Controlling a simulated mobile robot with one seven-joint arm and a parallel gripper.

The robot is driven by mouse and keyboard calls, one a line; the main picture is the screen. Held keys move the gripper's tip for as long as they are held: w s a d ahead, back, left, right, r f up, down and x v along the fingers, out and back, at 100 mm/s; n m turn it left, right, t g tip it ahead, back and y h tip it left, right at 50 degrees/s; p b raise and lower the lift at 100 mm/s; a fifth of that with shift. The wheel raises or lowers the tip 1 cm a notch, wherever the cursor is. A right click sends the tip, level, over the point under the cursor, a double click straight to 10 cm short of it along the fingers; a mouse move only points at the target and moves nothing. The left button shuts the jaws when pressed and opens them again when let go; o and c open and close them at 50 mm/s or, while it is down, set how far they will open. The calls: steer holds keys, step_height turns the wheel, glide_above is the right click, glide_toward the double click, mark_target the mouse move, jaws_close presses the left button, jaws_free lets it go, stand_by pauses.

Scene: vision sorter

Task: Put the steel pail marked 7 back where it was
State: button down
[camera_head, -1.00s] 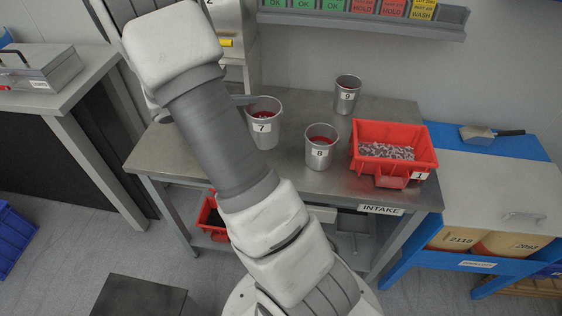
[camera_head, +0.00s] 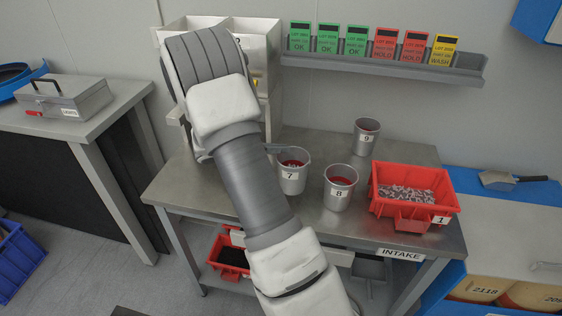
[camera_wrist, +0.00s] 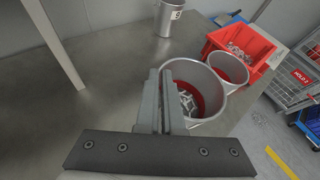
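The steel pail marked 7 (camera_head: 292,181) is upright over the intake table, left of the pail marked 8 (camera_head: 337,198). It holds red and grey contents. In the wrist view the pail marked 7 (camera_wrist: 213,118) is close beside the fingers. My gripper (camera_wrist: 164,100) has its fingers close together at the pail's rim, with the rim between them. In the head view my gripper (camera_head: 277,148) is at the pail's upper left, mostly hidden by my arm. I cannot tell whether the pail's base touches the table.
The table (camera_head: 275,225) also holds the pail marked 9 (camera_head: 366,140) at the back and a red bin marked 1 (camera_head: 412,212) at the right. Pail 8 (camera_wrist: 233,70) is very close to pail 7. Bare table lies left and in front. A card shelf (camera_head: 380,67) hangs behind.

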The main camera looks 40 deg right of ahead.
mark_target(288, 158)
steer(key=shift+f, duration=1.75)
steer(key=shift+f, duration=0.15)
steer(key=c, duration=1.1)
jaws_free()
steer(key=shift+o, duration=0.2)
